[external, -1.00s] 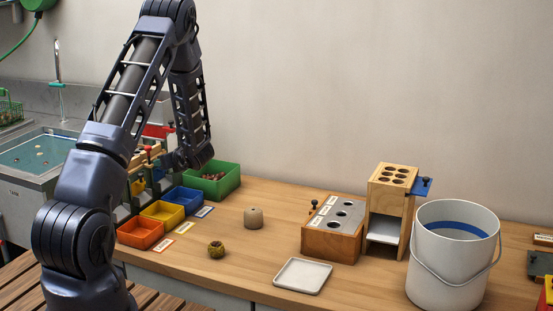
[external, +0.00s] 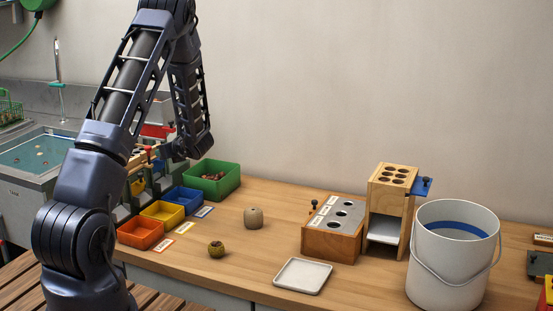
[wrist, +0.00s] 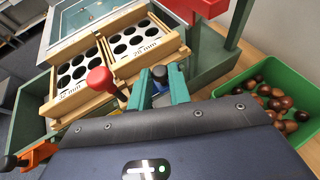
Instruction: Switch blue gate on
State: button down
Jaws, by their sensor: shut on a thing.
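In the wrist view my gripper (wrist: 162,86) has its two green fingers closed around a dark-topped blue knob (wrist: 159,73), which appears to be the blue gate's handle. The fingers hide most of what lies under the knob. A bit of blue (external: 157,173) shows below the wrist in the external view, at the sorting station beyond the coloured trays. The arm hides the fingertips there, and the gate's exact position cannot be told.
Sieve plates with round holes (wrist: 75,73) and a red knob (wrist: 99,79) lie just left of my gripper. A green bin (external: 233,183) of chestnuts is close by. Orange, yellow and blue trays (external: 192,205) stand in front.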

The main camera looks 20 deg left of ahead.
jog(key=c, duration=1.3)
grip_release()
jog(key=shift+r, duration=0.2)
jog(key=shift+d, duration=0.1)
jog(key=v, duration=1)
jog(key=shift+s+d+r, duration=0.1)
jog(key=shift+s+d, duration=0.1)
jog(key=shift+d, duration=0.1)
jog(key=s+d+r+n+g+h, duration=0.2)
jog(key=s+r+n, duration=0.4)
jog(key=s+r, duration=0.35)
jog(key=s+d+r+n+g+h, duration=0.1)
jog(key=s+d+r+n+h, duration=0.15)
jog(key=s+r+n, duration=0.6)
jog(key=s+d+r+n+t+h, duration=0.1)
jog(key=s+d+r+n+h, duration=0.1)
jog(key=s+d, duration=0.3)
jog(key=s+d+r+n+h, duration=0.3)
jog(key=s+d, duration=0.3)
jog(key=s, duration=0.7)
jog(key=s+d+r+n+t+h, duration=0.1)
jog(key=s+d+r+n+h, duration=0.2)
jog(key=s, duration=0.6)
jog(key=shift+d+r+t, duration=0.1)
jog(key=shift+d+t, duration=0.2)
jog(key=shift+d, duration=0.9)
